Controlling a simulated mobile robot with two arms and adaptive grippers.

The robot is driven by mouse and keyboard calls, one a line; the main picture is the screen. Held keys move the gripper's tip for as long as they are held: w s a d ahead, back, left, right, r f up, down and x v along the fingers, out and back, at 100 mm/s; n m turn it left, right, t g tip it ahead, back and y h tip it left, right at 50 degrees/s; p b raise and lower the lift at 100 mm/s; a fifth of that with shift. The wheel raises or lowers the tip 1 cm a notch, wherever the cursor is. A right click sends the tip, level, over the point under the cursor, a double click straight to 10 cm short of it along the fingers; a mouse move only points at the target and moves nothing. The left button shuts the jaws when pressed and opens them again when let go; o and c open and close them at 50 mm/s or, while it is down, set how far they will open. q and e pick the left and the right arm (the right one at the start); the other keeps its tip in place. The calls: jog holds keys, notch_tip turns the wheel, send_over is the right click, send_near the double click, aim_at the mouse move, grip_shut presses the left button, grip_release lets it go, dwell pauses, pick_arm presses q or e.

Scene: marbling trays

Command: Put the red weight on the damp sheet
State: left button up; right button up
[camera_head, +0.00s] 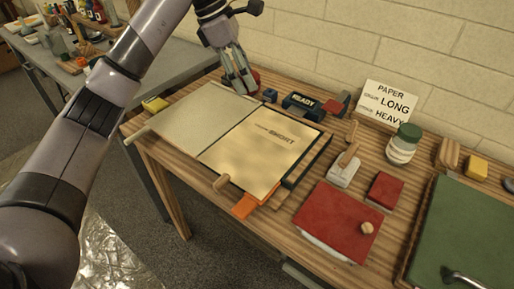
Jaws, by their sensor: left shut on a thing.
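My left gripper (238,88) is at the back edge of the table, fingers pointing down. It is shut on a red thing (255,76), which is mostly hidden behind the fingers; it may be the red weight. Another small red block (386,188) lies right of centre, and a red and dark block (336,104) lies near the back. A tan, blotchy sheet (262,150) marked SHORT lies in front of the gripper, beside a pale grey-green panel (182,122). Its blotches look damp. My right gripper is not in view.
A red board (330,215) with a knob lies over pale sheets at the front. A dark READY block (303,104), a white jar with a green lid (403,145) and a paper card (388,103) stand behind.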

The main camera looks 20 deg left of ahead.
pick_arm(q)
jog(key=shift+w+r+n+t, duration=0.3)
jog(key=shift+w+r+n, duration=0.1)
jog(key=shift+n, duration=0.2)
jog(key=f, duration=0.3)
jog(key=shift+a+f+n, duration=0.1)
jog(key=shift+a+n, duration=0.15)
jog(key=shift+n, duration=0.05)
jog(key=p, duration=0.2)
send_over(252, 144)
jog(key=a, duration=0.1)
jog(key=f, duration=1.1)
jog(key=shift+s+a+f, duration=0.15)
jog(key=shift+s, duration=0.1)
jog(key=shift+f, duration=0.85)
notch_tip(252, 144, down, 4)
jog(key=shift+r, duration=0.2)
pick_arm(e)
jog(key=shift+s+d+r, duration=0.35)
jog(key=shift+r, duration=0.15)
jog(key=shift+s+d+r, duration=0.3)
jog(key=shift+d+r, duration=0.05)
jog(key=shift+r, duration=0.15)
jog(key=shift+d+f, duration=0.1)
pick_arm(q)
jog(key=o, duration=1.6)
jog(key=shift+f, duration=0.15)
